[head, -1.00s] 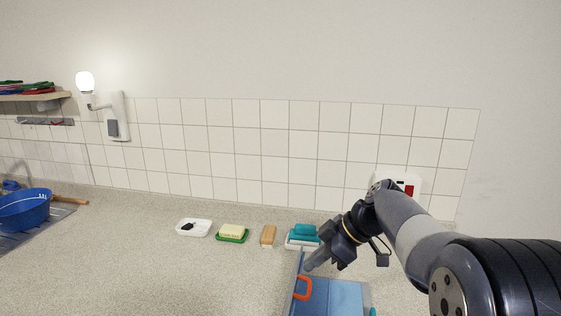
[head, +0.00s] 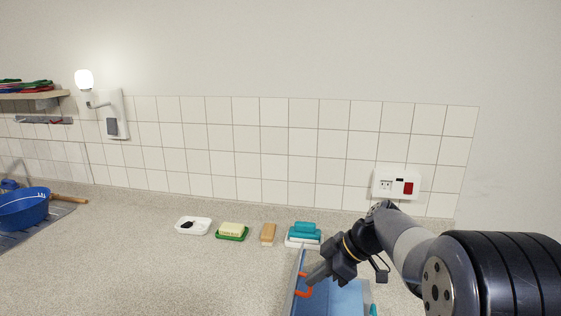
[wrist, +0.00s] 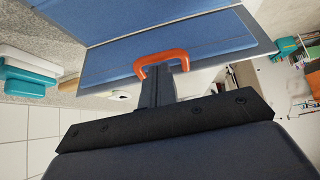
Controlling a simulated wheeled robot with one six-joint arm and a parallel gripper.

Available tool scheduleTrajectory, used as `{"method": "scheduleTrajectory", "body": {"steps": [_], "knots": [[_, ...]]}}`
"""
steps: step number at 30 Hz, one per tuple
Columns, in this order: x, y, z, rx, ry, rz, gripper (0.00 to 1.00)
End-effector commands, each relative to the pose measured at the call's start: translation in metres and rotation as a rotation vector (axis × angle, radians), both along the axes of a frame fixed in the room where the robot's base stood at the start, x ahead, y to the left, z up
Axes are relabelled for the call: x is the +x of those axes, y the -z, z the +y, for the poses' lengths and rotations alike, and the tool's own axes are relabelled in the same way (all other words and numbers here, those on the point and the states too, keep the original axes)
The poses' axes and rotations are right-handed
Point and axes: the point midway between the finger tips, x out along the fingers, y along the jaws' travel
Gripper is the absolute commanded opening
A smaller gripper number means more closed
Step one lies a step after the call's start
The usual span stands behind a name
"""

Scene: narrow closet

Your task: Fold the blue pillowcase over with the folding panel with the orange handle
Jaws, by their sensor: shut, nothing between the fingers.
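The blue pillowcase (head: 345,298) lies on the counter at the bottom of the head view, partly hidden by my arm. The folding panel (head: 296,280) is at its left side, with the orange handle (head: 303,292) on it. In the wrist view, blue surfaces (wrist: 195,22) fill the top, and the orange handle (wrist: 165,56) arches around the tips of my fingers. My gripper (head: 312,280) is shut and empty, its tips at the handle. Whether they touch it I cannot tell. It also shows in the wrist view (wrist: 160,75).
A white dish with teal blocks (head: 303,235) stands just behind the panel. A tan block (head: 268,233), a green dish (head: 232,233) and a white dish (head: 193,226) are farther left. A blue bowl (head: 22,208) is at far left. The counter left of the panel is clear.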

Motion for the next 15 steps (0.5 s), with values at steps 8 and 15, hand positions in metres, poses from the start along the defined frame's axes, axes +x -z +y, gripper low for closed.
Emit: {"method": "scheduleTrajectory", "body": {"steps": [8, 15], "knots": [[0.000, -0.005, 0.007, -0.066, -0.004, 0.021, 0.00], [0.002, -0.009, 0.015, -0.126, -0.003, 0.032, 0.00]]}}
